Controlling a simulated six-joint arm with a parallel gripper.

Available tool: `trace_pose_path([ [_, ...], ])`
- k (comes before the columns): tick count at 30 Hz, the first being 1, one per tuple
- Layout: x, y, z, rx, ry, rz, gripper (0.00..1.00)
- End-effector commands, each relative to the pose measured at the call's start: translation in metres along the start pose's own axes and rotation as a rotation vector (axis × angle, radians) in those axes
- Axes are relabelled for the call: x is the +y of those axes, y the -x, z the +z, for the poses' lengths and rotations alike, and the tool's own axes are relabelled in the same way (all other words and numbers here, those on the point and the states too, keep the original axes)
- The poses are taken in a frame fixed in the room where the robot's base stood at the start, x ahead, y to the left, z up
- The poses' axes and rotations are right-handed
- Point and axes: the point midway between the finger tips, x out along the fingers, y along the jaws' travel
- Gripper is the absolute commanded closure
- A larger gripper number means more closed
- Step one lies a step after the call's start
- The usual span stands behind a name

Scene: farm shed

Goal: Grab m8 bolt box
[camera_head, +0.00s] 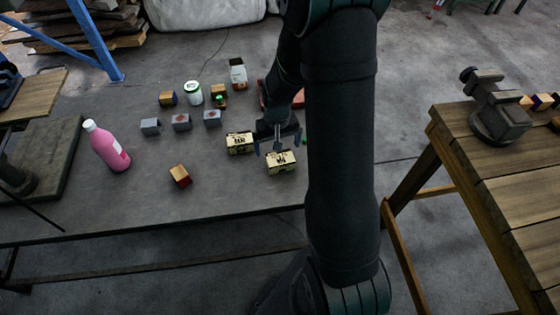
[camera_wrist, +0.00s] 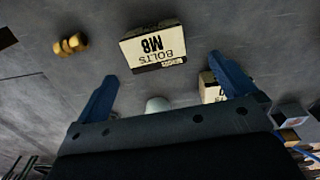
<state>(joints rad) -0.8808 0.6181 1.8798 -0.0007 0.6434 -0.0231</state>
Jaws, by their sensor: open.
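The M8 bolt box (camera_wrist: 153,47) is a cream and black carton, its "BOLTS M8" label upside down in the wrist view. It lies just beyond my fingertips, roughly centred between them. In the head view I take it to be the nearer right carton (camera_head: 281,163). My gripper (camera_head: 278,142) is open and empty above and slightly behind it, pointing down. In the wrist view, my two blue fingers (camera_wrist: 163,68) are spread apart. A similar carton (camera_head: 240,143) stands to the left; in the wrist view it is partly hidden behind a finger (camera_wrist: 209,86).
A pink bottle (camera_head: 108,147), several grey boxes (camera_head: 182,122), a white jar (camera_head: 194,93) and a red-brown block (camera_head: 180,176) stand on the table. A brass-coloured fitting (camera_wrist: 71,46) lies near the M8 box.

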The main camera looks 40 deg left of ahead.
Motion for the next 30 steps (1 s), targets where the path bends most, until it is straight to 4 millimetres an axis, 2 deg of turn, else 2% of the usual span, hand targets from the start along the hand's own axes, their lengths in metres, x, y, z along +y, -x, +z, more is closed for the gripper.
trace_pose_path([
  [3,0.000,-0.014,0.000,-0.002,0.000,0.000,0.00],
  [11,0.002,-0.029,0.001,-0.002,-0.001,0.000,0.00],
  [18,0.007,-0.061,0.004,-0.003,0.001,-0.001,0.00],
  [21,0.007,-0.069,0.004,-0.001,0.000,-0.002,0.00],
  [30,0.006,-0.073,0.003,0.001,0.000,-0.003,0.00],
])
